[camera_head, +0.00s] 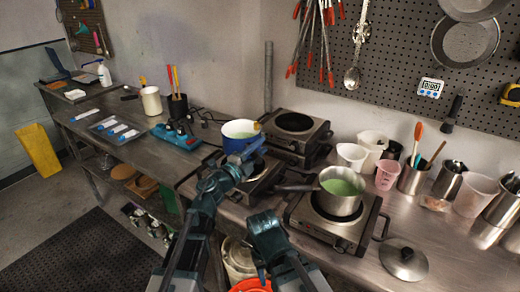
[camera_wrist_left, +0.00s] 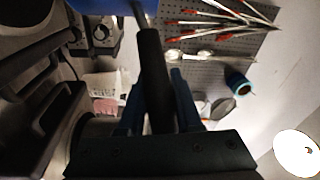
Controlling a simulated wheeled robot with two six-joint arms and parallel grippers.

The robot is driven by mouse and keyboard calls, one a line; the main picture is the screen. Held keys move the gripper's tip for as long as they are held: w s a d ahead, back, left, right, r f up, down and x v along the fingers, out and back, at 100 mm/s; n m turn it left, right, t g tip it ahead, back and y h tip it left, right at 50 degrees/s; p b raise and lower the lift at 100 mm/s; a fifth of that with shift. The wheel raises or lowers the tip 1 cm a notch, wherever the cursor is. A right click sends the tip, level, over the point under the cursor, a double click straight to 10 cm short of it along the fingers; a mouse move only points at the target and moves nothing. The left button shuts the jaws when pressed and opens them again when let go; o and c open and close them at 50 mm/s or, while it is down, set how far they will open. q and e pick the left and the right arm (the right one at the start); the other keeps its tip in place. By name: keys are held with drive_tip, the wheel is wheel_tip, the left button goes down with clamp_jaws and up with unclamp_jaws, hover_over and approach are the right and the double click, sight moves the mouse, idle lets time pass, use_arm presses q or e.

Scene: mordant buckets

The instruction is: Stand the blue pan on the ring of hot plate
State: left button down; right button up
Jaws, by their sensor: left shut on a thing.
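In the left wrist view the dark handle (camera_wrist_left: 154,75) runs between the blue fingers, and a blue edge of the pan (camera_wrist_left: 95,8) shows at the top. The arm and gripper hide much of this hot plate and its ring. My right arm shows at the bottom middle; its jaws are unclear.
A steel pot (camera_head: 341,190) with green liquid stands on the right hot plate (camera_head: 318,228). Another hot plate (camera_head: 295,124) sits at the back, raised. A lid (camera_head: 404,262) lies front right. Cups crowd the right back. A blue tool (camera_head: 176,137) lies left.

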use_arm(q)
drive_tip(key=shift+f, duration=0.15)
use_arm(e)
drive_tip(key=shift+f, duration=0.2)
use_arm(q)
drive_tip(key=shift+f+b, duration=2.75)
drive_tip(key=shift+b, duration=0.05)
use_arm(e)
drive_tip(key=shift+f, duration=2.7)
use_arm(q)
drive_tip(key=shift+f+b, duration=0.35)
use_arm(e)
drive_tip(key=shift+f, duration=0.35)
use_arm(q)
drive_tip(key=c, duration=0.5)
unclamp_jaws()
